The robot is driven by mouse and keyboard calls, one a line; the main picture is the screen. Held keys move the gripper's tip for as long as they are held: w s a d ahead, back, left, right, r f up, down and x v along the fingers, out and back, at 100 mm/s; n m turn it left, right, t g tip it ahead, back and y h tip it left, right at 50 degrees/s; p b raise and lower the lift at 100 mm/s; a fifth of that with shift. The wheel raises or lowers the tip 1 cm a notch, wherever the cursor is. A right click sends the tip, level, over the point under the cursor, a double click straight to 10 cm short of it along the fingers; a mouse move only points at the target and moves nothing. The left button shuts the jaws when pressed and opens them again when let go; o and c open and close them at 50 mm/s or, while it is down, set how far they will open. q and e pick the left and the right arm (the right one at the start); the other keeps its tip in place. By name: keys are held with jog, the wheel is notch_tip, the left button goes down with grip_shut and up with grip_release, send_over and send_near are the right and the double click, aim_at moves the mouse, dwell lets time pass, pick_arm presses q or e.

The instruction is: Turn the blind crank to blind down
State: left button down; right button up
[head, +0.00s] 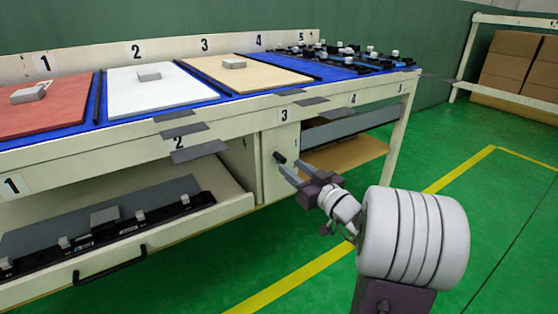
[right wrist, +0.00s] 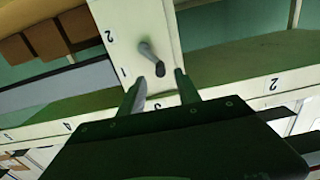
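The crank (head: 280,157) is a small dark handle on the cream front panel between two bays of the bench. In the right wrist view the crank (right wrist: 150,54) shows a grey arm and a dark knob. My right gripper (head: 288,165) is open and empty, just in front of the panel and close to the crank. In the right wrist view the knob appears between its two fingertips (right wrist: 160,76); I cannot tell whether they touch it. The blind cannot be clearly made out. My left gripper is not in view.
The bench top holds a red board (head: 60,108), a white board (head: 160,90), a tan board (head: 245,72) and several clips (head: 370,52). An open drawer (head: 235,203) juts out at the lower left. Green floor (head: 480,220) is free at right.

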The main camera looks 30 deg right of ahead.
aim_at(279, 158)
jog(key=w, duration=0.2)
jog(key=w+b, duration=0.1)
jog(key=w, duration=0.4)
jog(key=shift+w+a+b, duration=0.2)
jog(key=shift+a+b, duration=0.15)
grip_shut()
